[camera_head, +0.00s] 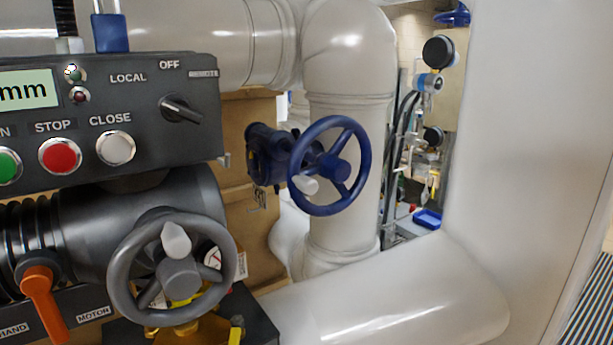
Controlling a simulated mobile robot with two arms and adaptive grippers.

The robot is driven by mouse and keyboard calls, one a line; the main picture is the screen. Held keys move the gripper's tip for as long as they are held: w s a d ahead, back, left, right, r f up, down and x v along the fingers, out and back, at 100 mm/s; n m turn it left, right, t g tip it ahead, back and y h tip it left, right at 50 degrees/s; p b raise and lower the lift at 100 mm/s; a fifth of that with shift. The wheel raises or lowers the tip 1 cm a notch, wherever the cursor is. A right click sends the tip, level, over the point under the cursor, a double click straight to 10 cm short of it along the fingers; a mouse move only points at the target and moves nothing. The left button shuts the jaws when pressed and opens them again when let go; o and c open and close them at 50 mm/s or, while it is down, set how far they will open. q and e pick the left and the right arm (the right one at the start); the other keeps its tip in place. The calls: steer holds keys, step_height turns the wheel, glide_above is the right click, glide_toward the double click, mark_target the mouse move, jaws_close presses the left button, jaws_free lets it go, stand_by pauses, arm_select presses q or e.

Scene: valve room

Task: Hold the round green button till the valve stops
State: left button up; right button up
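The round green button (7,166) is cut off at the left edge of the head view, on a dark grey control panel (140,85). To its right on the same panel are a red STOP button (60,155) and a white CLOSE button (116,147). The panel also has a selector knob (181,109) between LOCAL, OFF and a further label, and a display (28,90) of which only "mm" shows. Two small indicator lamps sit beside the display. Neither of my grippers is in view.
A grey handwheel (225,245) and an orange lever (42,300) stand out below the panel. A blue handwheel (354,187) is to the right, before thick pale pipes (348,60). A large pale pipe (390,290) crosses low at the right.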

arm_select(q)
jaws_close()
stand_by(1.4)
